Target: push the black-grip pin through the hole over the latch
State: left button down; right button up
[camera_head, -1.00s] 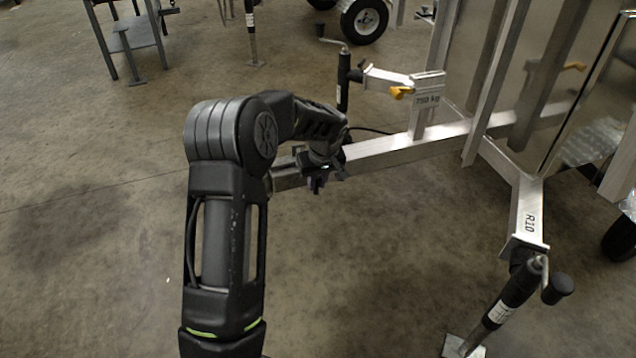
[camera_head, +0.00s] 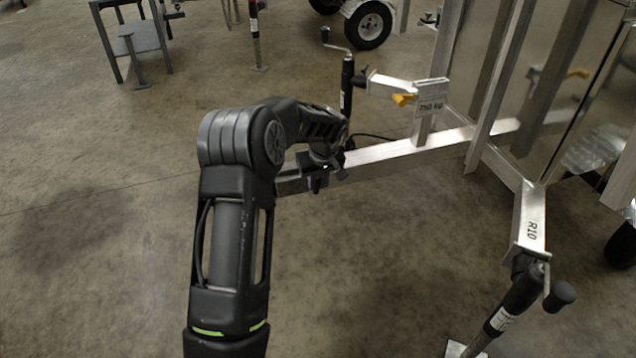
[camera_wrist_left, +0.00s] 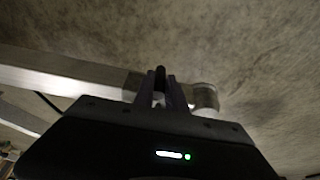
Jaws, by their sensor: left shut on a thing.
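My left gripper (camera_head: 318,182) is at the near end of the trailer's drawbar in the head view, with my wrist hiding much of that end. In the left wrist view its two fingers (camera_wrist_left: 160,92) are shut on a small dark upright piece, the black-grip pin (camera_wrist_left: 160,74). The drawbar (camera_wrist_left: 60,72) runs in from the left behind the fingers. A rounded metal coupling end (camera_wrist_left: 205,97) shows just right of them. The latch and its hole are too dark or hidden to make out. I cannot tell whether the pin touches the coupling. My right gripper is not in view.
The drawbar (camera_head: 405,147) leads right to an aluminium trailer frame. Another jack (camera_head: 515,300) stands at the lower right. The floor in front is clear.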

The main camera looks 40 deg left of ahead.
pick_arm(q)
jog(key=shift+w+a+p, duration=0.2)
jog(key=shift+w+a, duration=0.25)
jog(key=shift+a, duration=0.15)
jog(key=shift+w+a+p, duration=0.2)
jog(key=shift+w+a, duration=0.2)
jog(key=shift+a, duration=0.2)
jog(key=shift+w+a, duration=0.15)
jog(key=shift+a, duration=0.1)
jog(key=shift+w+a, duration=0.3)
jog(key=shift+a, duration=0.15)
jog(key=c, duration=1.3)
grip_release()
jog(key=p+v, duration=0.2)
jog(key=v, duration=0.5)
jog(key=shift+d+r, duration=0.1)
jog(key=shift+r, duration=0.25)
